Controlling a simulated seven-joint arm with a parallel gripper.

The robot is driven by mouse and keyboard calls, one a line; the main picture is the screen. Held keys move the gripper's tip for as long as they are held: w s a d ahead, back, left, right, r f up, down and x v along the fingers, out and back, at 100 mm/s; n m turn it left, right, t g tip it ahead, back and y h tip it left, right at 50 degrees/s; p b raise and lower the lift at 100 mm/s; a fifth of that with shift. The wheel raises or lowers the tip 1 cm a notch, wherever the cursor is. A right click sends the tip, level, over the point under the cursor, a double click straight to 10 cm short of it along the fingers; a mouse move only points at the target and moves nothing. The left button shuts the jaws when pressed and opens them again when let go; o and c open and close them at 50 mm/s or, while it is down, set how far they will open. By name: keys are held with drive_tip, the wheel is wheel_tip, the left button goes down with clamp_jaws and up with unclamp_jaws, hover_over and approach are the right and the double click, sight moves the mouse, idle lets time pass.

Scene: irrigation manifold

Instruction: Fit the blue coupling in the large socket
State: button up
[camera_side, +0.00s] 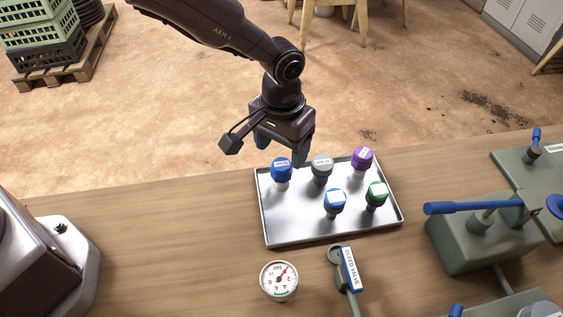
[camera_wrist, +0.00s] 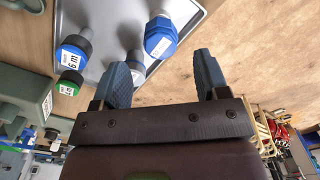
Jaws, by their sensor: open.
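Two blue-topped couplings stand on a metal tray (camera_side: 290,225). One blue coupling (camera_side: 281,168) is at the tray's back left, and the other blue coupling (camera_side: 335,200) is nearer the front. My gripper (camera_side: 284,152) is open and empty, fingers pointing down, just behind and above the back-left blue coupling and the grey one. In the wrist view a hex-headed blue coupling (camera_wrist: 160,40) lies beyond the gap between my open fingers (camera_wrist: 162,72), apart from them. A second blue-ringed coupling (camera_wrist: 72,52) is farther left. I cannot make out which opening is the large socket.
A grey coupling (camera_side: 321,166), a purple one (camera_side: 362,157) and a green one (camera_side: 377,192) share the tray. A pressure gauge (camera_side: 279,280) and a feed valve (camera_side: 345,268) are in front. Green manifold blocks with a blue lever (camera_side: 470,208) stand right. The left table is mostly clear.

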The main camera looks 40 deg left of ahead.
sight(280, 163)
wheel_tip(280, 163, up, 5)
drive_tip(key=shift+f, duration=0.1)
drive_tip(key=s+a+r+t, duration=0.1)
drive_tip(key=s+a+r, duration=0.2)
drive_tip(key=a+r, duration=0.25)
drive_tip(key=s+a+r+t+h, duration=0.1)
drive_tip(key=s+a+r, duration=0.1)
drive_tip(key=a+r, duration=0.35)
drive_tip(key=s+a+r+t, duration=0.1)
drive_tip(key=s+a+r, duration=0.2)
drive_tip(key=r, duration=0.4)
drive_tip(key=s+a+r+t, duration=0.1)
drive_tip(key=s+a, duration=0.3)
drive_tip(key=s, duration=0.3)
drive_tip(key=s+a+r+t+y, duration=0.1)
drive_tip(key=s+a, duration=0.4)
drive_tip(key=s, duration=0.3)
drive_tip(key=shift+r+t, duration=0.3)
